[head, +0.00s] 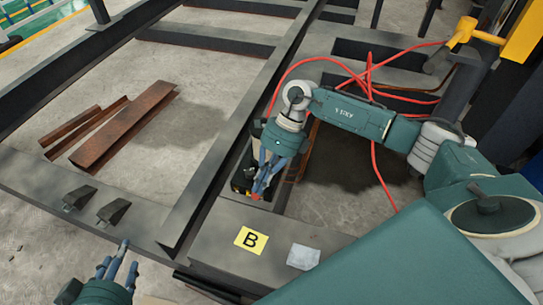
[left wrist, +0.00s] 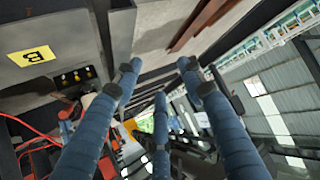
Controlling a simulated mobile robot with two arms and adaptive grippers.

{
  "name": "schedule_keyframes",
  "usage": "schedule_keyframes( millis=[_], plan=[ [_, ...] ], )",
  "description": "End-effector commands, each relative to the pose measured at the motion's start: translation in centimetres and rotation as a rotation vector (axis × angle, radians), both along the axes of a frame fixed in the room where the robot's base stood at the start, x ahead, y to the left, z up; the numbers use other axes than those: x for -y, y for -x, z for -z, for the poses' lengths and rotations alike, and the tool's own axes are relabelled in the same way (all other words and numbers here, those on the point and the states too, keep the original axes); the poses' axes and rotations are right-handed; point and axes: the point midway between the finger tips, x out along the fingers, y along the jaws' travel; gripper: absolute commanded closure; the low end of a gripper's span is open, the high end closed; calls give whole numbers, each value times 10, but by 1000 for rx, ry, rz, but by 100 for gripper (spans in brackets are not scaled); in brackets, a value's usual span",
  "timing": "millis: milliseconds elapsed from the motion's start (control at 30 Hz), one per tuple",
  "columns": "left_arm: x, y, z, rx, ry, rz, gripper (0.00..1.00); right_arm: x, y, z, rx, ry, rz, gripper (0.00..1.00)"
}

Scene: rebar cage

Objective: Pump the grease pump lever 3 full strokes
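A dark, boxy unit with a red part (head: 257,196), which looks like the grease pump and its lever, sits in the frame channel at the centre of the head view. My right gripper (head: 265,183) points down over it, its blue fingers close together at the red part. The fingers cover much of it, so I cannot tell whether they grip it. My left gripper (head: 120,262) is at the lower left, above the near beam and away from the pump. In the left wrist view its fingers (left wrist: 160,80) are spread with nothing between them.
A yellow "B" label (head: 250,239) and a pale sheet (head: 303,257) lie on the near steel plate. Red hoses (head: 372,80) loop behind and beside my right arm. Rusty steel pieces (head: 125,128) lie on the floor at left. Two dark wedge brackets (head: 113,211) stand on the near beam.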

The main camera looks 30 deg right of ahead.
Motion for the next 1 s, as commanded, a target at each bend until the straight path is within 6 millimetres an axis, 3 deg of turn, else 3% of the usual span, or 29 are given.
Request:
schedule_keyframes(
  millis=[500, 1000],
  plan=[
    [-17, 47, 38, -240, -53, -17, 60, 13, -12, -28, 1, 0, 2, 100],
    [-33, 99, 62, -461, -100, -35, 60, 25, -22, -52, 1, 0, 2, 100]
  ],
)
